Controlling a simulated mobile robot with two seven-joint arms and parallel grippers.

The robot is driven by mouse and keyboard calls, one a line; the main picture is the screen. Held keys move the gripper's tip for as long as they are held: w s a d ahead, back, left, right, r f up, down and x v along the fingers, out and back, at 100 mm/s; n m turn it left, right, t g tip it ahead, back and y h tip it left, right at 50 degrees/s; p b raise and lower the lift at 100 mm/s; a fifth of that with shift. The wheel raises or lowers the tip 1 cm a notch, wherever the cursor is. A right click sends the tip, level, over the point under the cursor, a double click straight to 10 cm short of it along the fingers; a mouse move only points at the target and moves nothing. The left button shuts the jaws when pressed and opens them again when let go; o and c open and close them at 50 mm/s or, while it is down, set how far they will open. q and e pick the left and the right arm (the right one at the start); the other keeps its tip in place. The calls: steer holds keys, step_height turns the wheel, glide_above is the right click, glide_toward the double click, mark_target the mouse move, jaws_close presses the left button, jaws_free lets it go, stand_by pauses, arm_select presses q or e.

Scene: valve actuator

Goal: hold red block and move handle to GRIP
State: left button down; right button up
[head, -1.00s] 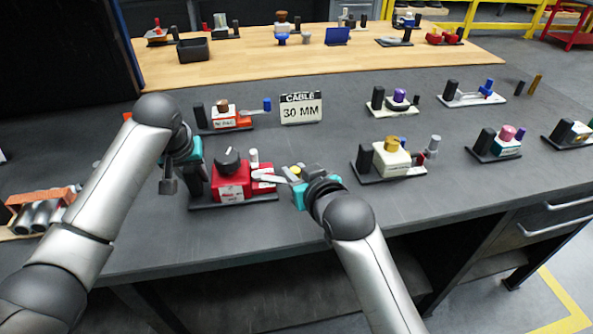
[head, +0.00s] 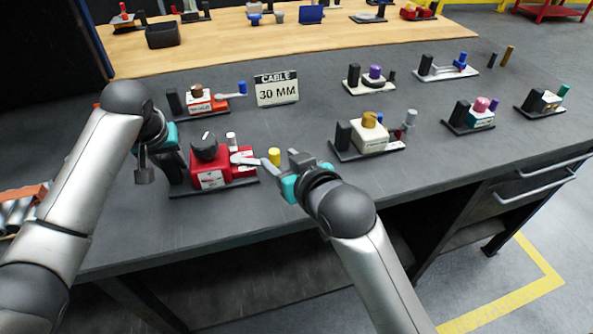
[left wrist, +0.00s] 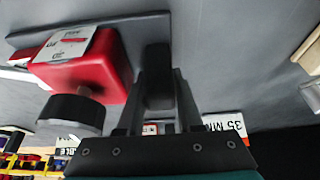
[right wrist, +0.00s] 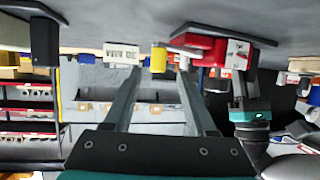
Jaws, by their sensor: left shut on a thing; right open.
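The red block (head: 210,175) sits on a dark base plate near the front of the bench, with a black knob (head: 204,146) on top. A black post (left wrist: 158,75) stands at the left end of its plate. My left gripper (head: 172,157) is shut on that black post. A silver lever handle (head: 246,161) points right from the red block, with a yellow upright grip (head: 274,156) at its end. My right gripper (head: 286,162) is open beside the yellow grip. In the right wrist view the yellow grip (right wrist: 158,60) shows between the open fingertips; contact cannot be told.
A "CABLE 30 MM" sign (head: 277,90) stands behind. An orange-and-white unit (head: 206,101) is behind the red block, and a cream unit (head: 369,135) stands to the right. Several similar units line the bench. Bare bench lies in front of the red block.

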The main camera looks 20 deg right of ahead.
arm_select(q)
steer(key=shift+s+f, duration=0.15)
steer(key=shift+f, duration=0.15)
arm_select(e)
steer(key=v, duration=0.7)
steer(key=shift+s, duration=0.2)
steer(key=shift+r, duration=0.1)
arm_select(q)
steer(key=c, duration=0.9)
jaws_free()
steer(key=o, duration=0.4)
steer(key=shift+r, duration=0.15)
arm_select(e)
steer(key=shift+w, duration=0.1)
arm_select(q)
steer(key=shift+r, duration=0.15)
